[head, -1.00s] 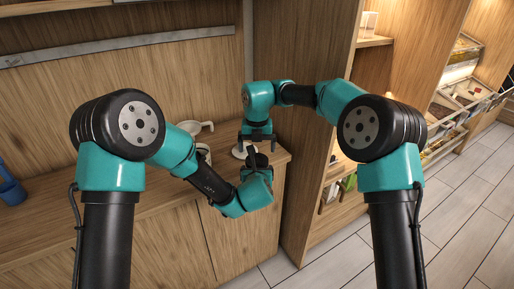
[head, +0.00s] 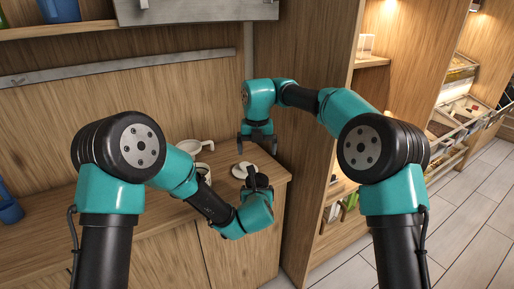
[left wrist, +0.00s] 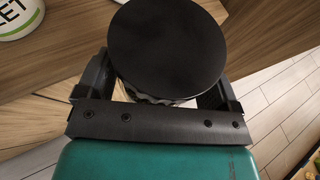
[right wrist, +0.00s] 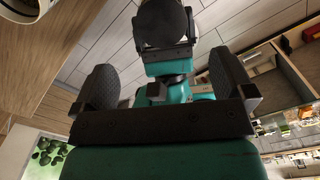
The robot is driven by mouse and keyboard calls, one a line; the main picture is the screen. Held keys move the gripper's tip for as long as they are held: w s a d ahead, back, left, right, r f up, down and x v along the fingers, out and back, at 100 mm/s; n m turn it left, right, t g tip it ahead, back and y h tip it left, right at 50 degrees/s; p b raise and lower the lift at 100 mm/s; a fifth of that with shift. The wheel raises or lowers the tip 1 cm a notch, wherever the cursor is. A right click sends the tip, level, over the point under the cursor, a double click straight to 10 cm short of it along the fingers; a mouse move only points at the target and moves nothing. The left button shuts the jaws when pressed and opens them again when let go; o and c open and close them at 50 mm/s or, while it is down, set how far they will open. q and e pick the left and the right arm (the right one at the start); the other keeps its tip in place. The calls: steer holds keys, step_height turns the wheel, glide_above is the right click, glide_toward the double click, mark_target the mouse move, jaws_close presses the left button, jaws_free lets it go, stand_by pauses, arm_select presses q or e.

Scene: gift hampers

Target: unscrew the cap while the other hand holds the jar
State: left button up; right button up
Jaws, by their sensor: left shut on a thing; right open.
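My left gripper (head: 256,184) is shut on the jar (left wrist: 160,99), over the counter's right front. In the left wrist view the jar's round black cap (left wrist: 165,45) faces the camera and sits on the jar, hiding nearly all of its body. The fingers stand on either side of the jar. The cap also shows in the right wrist view (right wrist: 160,20), beyond my right gripper. My right gripper (head: 258,149) is open and empty, with a clear gap to the jar. Its two fingers stand wide apart in the right wrist view.
A tall wooden shelf unit (head: 315,110) rises right of the counter.

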mark_target(257, 177)
step_height(257, 177, down, 12)
steer(key=shift+r, duration=0.25)
stand_by(0.3)
steer(key=shift+c, duration=0.5)
steer(key=c, duration=0.7)
steer(key=o, duration=0.8)
steer(key=shift+r, duration=2.3)
